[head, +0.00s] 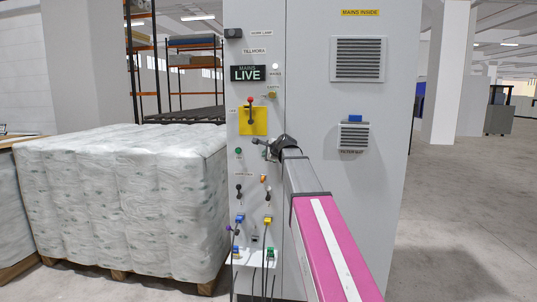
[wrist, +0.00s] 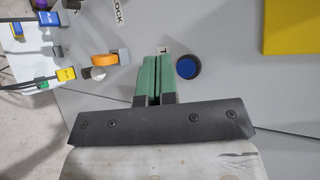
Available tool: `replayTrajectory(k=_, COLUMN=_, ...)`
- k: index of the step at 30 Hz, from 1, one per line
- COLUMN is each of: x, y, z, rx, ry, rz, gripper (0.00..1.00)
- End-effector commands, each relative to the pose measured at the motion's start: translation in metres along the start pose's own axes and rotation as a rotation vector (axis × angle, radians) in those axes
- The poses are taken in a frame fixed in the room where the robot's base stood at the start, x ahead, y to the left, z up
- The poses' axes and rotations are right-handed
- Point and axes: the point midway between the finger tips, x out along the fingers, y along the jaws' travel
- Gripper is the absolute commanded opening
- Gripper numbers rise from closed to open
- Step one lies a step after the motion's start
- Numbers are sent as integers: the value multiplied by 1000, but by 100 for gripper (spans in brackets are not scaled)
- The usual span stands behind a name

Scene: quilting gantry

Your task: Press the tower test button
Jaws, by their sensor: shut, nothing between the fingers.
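My gripper (head: 267,149) is in front of the control strip of the grey cabinet (head: 308,110). In the wrist view its two green fingers (wrist: 154,62) are shut together and hold nothing. A round blue button (wrist: 187,67) in a dark ring is just right of the fingertips in that view. A small label (wrist: 163,48) beside it is mostly hidden by the fingers, so I cannot read whether it names the tower test button. I cannot tell whether the fingertips touch the panel. In the head view the gripper covers this part of the strip.
A yellow plate (head: 246,126) with a red-topped handle (head: 250,100) is above my gripper. An orange control (wrist: 104,60) and plugged cables (head: 267,221) are lower on the strip. A wrapped pallet load (head: 120,195) stands left of the cabinet. The floor at right is clear.

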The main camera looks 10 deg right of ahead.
Motion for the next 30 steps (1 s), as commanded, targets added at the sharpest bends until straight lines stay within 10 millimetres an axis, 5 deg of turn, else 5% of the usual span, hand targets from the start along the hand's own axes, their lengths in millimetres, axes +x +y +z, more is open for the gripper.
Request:
replayTrajectory(k=12, x=-24, y=17, z=17, rx=1, ry=0, rz=0, gripper=0)
replayTrajectory(k=30, x=-23, y=18, z=17, rx=-1, ry=0, rz=1, gripper=0)
